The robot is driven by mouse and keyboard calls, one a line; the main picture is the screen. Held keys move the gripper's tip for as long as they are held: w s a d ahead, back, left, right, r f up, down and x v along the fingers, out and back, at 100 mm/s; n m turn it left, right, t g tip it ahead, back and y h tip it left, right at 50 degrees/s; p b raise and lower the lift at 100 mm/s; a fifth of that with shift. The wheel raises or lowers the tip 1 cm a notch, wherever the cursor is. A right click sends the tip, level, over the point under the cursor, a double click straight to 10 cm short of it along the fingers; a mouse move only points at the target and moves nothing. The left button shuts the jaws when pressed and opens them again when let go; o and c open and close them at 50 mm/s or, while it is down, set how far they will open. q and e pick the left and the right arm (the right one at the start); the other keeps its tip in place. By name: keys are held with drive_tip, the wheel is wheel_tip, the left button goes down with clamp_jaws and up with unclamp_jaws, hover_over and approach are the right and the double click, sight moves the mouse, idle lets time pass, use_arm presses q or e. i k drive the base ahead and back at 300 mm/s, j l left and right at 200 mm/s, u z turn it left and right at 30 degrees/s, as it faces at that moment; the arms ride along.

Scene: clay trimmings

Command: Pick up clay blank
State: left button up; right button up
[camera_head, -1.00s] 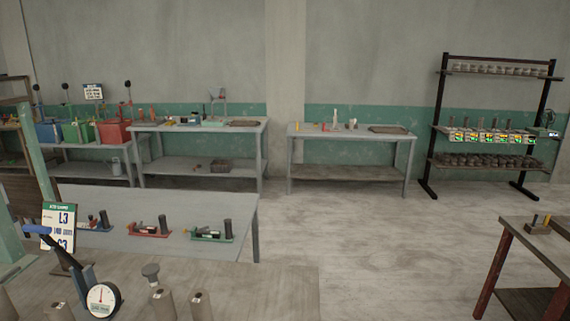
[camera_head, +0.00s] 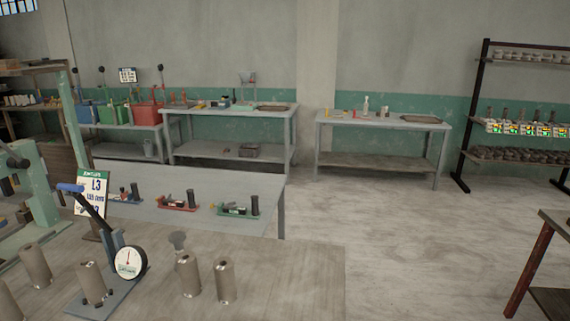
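Several grey-brown cylinders stand upright on the near table (camera_head: 290,285); they may be clay blanks, but no label confirms it. Two stand side by side at the table's middle, one (camera_head: 188,276) beside the other (camera_head: 224,282). Another cylinder (camera_head: 35,265) stands at the left, and one more is cut off by the left edge. A further cylinder (camera_head: 92,284) is at the blue-handled dial gauge stand (camera_head: 130,262). Neither of my grippers is in view.
A green machine (camera_head: 42,195) stands at the left edge. Behind the near table is a grey bench (camera_head: 240,180) with small tool sets. Work tables (camera_head: 380,119) line the wall, with a shelf rack (camera_head: 480,110) at right. The floor (camera_head: 400,240) at centre right is clear.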

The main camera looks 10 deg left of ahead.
sight(87, 270)
drive_tip(key=u, duration=1.5)
drive_tip(key=j, duration=0.15)
drive_tip(key=i+z, duration=0.05)
